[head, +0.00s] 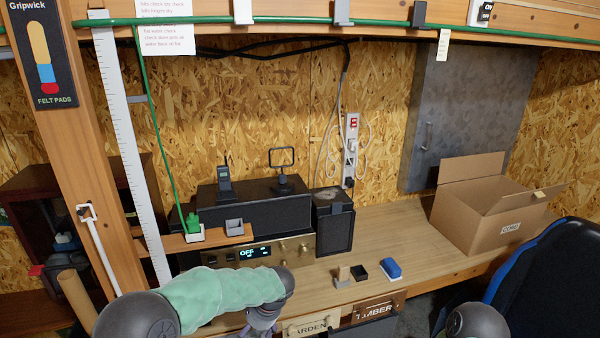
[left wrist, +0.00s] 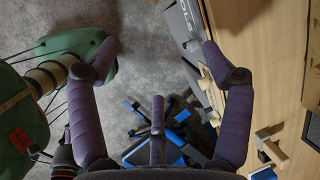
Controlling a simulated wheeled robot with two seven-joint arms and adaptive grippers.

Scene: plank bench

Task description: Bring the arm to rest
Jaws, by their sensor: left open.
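My left arm comes in from the lower left in the head view, in a pale green sleeve (head: 220,295). The grey-purple part at its end (head: 264,316) hangs down by the bench's front edge, and its fingertips are not clear there. In the left wrist view my left gripper (left wrist: 160,50) is open, its two purple fingers wide apart. My right gripper is not in view.
The plank bench (head: 390,222) holds a radio unit (head: 250,253), a small wood block (head: 342,276), a black block (head: 359,272), a blue-topped block (head: 391,269) and an open cardboard box (head: 485,228). A dark chair (head: 550,280) stands at right. A wooden post (head: 75,130) rises at left.

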